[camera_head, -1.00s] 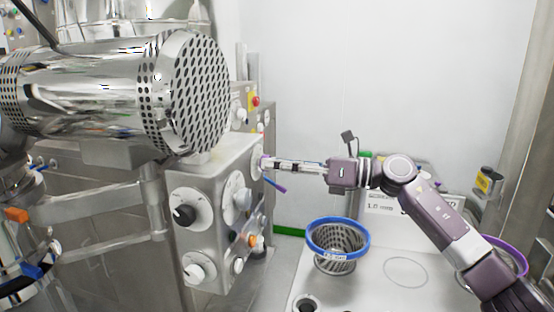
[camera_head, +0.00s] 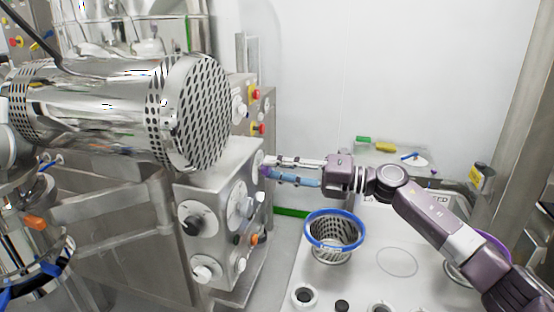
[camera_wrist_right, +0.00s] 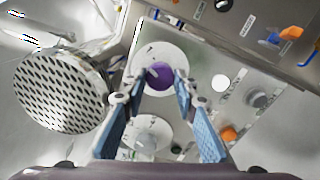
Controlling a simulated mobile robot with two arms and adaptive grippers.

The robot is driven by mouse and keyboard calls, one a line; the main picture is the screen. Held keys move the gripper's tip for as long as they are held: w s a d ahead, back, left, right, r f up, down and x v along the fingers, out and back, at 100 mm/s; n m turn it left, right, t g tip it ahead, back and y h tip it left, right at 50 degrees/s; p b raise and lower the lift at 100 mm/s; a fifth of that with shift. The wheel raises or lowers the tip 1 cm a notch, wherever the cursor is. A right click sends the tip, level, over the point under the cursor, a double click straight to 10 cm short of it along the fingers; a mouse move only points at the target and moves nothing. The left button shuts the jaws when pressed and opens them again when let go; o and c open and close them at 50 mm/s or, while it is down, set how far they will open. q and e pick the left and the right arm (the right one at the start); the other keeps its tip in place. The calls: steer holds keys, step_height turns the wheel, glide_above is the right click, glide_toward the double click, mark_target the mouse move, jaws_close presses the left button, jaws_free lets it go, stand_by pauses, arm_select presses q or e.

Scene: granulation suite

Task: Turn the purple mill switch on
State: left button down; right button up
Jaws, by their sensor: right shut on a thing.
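The purple mill switch is a round knob on a white dial on the side of a steel control box. It shows in the head view (camera_head: 264,171) at the box's right edge and in the right wrist view (camera_wrist_right: 159,75). My right gripper (camera_head: 270,170) reaches it from the right, with its fingers level. In the right wrist view my right gripper's blue-padded fingers (camera_wrist_right: 160,82) stand one on each side of the knob, with their tips closed on it. The knob's pointer direction is hard to tell. My left gripper is not in view.
The control box (camera_head: 198,190) carries several other dials and knobs. A perforated steel drum (camera_head: 197,100) overhangs it. A blue-rimmed mesh basket (camera_head: 322,244) stands on the white table below my right arm. The white wall behind is clear.

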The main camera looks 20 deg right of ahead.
steer(key=shift+w+r+m+p, duration=0.1)
steer(key=shift+r+m+p, duration=0.05)
steer(key=shift+m+p, duration=1.5)
steer(key=shift+m, duration=0.25)
steer(key=o, duration=1.2)
steer(key=shift+d, duration=0.1)
steer(key=shift+c, duration=0.2)
steer(key=v, duration=1.2)
